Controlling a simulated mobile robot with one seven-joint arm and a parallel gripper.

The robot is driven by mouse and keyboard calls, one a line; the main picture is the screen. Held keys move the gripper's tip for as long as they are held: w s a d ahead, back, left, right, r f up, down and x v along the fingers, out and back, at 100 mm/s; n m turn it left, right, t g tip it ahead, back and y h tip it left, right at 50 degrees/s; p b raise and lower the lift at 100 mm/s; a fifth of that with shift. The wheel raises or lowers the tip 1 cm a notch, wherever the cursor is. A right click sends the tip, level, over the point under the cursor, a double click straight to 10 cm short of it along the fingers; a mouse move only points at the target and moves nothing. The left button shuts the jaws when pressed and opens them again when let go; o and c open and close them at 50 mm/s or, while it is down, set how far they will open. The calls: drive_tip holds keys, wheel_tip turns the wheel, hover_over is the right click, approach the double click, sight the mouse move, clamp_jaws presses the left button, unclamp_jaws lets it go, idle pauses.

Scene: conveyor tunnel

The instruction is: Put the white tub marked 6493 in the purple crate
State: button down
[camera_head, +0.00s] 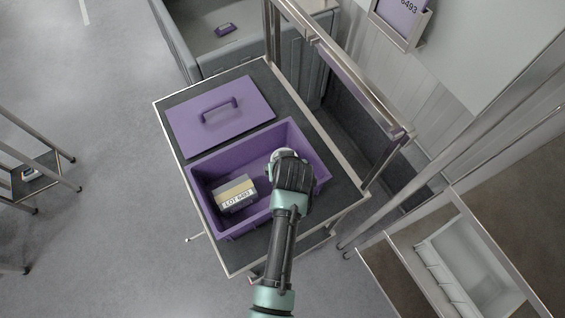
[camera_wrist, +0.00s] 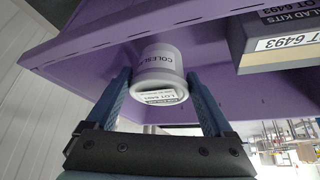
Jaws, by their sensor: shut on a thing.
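The white tub (camera_wrist: 160,72) is held between the two blue fingers of my gripper (camera_wrist: 158,75), which is shut on it. Its side reads "COLESL..." and a small lot label shows, its last digits hard to read. In the head view only a pale bit of the tub (camera_head: 283,154) shows past my gripper (camera_head: 287,163). The purple crate (camera_head: 232,157) is open on the cart, and my gripper is over its right part. Its purple wall also shows in the wrist view (camera_wrist: 95,50). I cannot tell whether the tub touches the crate floor.
A box marked LOT 6493 (camera_head: 235,193) sits in the crate's left part, beside the tub. The purple lid (camera_head: 215,122) lies on the cart (camera_head: 172,101) behind the crate. A metal frame (camera_head: 340,65) stands at the cart's right. A grey bin (camera_head: 185,50) is behind.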

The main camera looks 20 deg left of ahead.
drive_tip(key=shift+f, duration=2.05)
unclamp_jaws()
drive_tip(key=shift+f, duration=0.15)
